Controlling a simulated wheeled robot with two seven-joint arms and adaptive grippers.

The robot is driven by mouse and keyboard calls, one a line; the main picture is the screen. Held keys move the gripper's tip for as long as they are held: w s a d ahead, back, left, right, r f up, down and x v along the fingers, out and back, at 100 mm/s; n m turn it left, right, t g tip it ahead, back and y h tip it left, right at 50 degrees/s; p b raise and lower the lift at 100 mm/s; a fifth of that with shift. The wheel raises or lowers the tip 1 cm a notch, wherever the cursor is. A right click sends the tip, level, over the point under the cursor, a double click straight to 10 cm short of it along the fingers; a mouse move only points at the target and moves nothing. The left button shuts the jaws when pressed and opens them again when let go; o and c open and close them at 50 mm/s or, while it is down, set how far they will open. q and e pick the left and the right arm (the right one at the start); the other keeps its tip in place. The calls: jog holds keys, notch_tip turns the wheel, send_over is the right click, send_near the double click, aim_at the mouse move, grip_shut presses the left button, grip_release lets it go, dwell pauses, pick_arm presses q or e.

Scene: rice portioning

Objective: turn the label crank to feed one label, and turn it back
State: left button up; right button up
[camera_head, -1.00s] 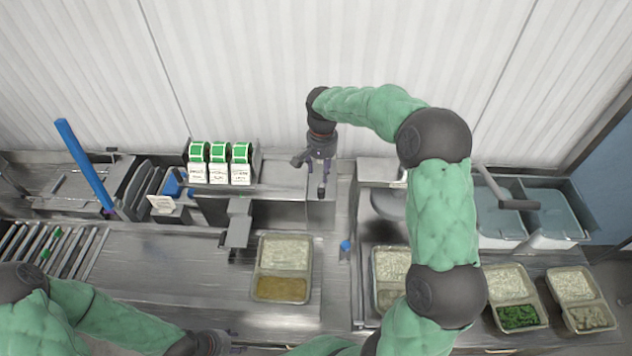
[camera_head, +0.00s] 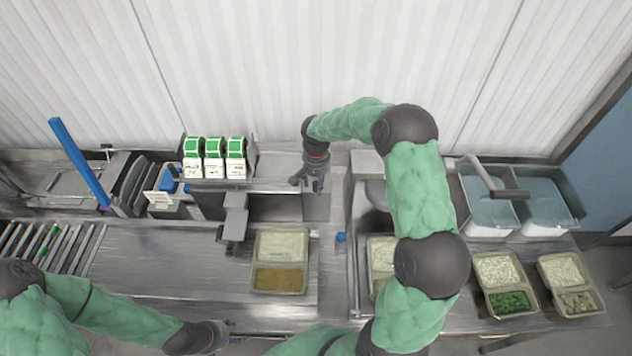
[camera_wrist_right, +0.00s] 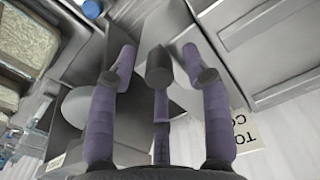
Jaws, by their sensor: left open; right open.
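My right gripper (camera_head: 316,184) is open at the right end of the metal labelling shelf, over a grey metal box (camera_head: 316,207). In the right wrist view its purple fingers (camera_wrist_right: 162,65) are spread. A dark grey rounded tip (camera_wrist_right: 160,66) stands between the outer fingers; I cannot tell whether it is the crank's knob or the middle finger's end. I cannot make out the label crank for sure. Several green-and-white label rolls (camera_head: 214,157) stand left of this gripper. My left gripper (camera_head: 222,336) is open and empty, low at the front edge.
A two-part tray (camera_head: 281,260) with rice and a brown filling sits on the counter. More filled trays (camera_head: 505,284) stand at the right, below two blue-grey bins (camera_head: 548,207). A roller conveyor (camera_head: 50,248) is at the left. The counter's left middle is clear.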

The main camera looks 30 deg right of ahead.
grip_shut()
